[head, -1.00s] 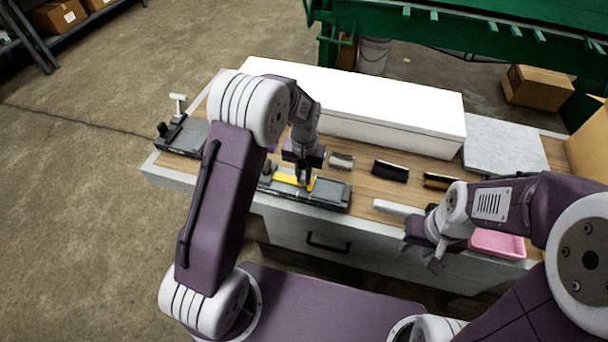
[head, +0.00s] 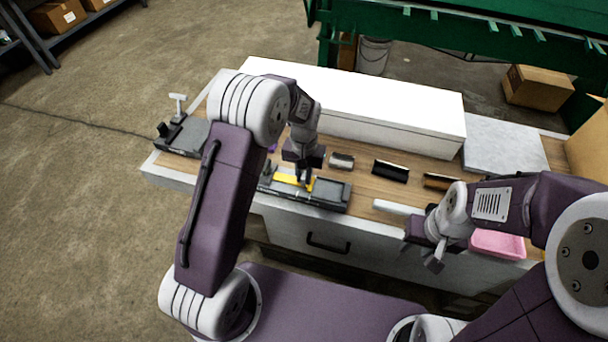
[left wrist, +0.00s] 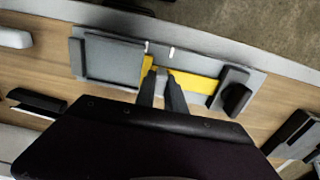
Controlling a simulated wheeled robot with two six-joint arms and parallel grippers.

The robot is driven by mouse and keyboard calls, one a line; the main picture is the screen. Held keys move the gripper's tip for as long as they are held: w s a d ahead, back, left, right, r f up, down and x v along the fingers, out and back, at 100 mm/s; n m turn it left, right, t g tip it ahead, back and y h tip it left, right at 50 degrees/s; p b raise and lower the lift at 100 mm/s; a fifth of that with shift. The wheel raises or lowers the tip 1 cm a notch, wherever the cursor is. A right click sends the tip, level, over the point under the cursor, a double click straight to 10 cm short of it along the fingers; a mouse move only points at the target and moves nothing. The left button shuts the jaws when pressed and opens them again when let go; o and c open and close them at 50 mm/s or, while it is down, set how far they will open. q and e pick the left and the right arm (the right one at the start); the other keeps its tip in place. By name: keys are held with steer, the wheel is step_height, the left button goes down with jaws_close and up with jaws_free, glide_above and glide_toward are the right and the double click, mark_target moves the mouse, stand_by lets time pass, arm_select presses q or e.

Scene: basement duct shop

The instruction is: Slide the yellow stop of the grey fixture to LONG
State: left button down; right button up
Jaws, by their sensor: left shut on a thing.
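The grey fixture (head: 332,195) lies near the front edge of the bench in the head view. In the left wrist view its base (left wrist: 195,62) carries a raised grey block (left wrist: 112,62) on the left and a dark knob (left wrist: 236,92) on the right. The yellow stop (left wrist: 203,84) shows as a yellow strip on both sides of my fingers; it also shows in the head view (head: 284,179). My left gripper (left wrist: 165,92) points down at it and is shut on it; the gripped part is mostly hidden. My right gripper (head: 434,260) hangs by the bench front, its jaw gap unclear.
A second fixture (head: 187,135) stands at the bench's left end. A long white box (head: 370,110) lies behind. Several small pieces, including a black one (head: 391,170), lie on the wood right of the grey fixture. A pink tray (head: 498,243) is beside my right arm.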

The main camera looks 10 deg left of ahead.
mark_target(290, 179)
arm_select(q)
steer(key=a, duration=0.4)
steer(key=shift+w+a+p, duration=0.1)
steer(key=shift+a+p, duration=0.1)
steer(key=shift+p, duration=0.2)
steer(key=shift+d+r, duration=0.1)
steer(key=shift+d, duration=0.05)
steer(key=c, duration=1.8)
jaws_free()
steer(key=o, duration=0.4)
steer(key=shift+a, duration=0.25)
steer(key=shift+d+r, duration=0.1)
steer(key=shift+r, duration=0.05)
step_height(290, 179, up, 9)
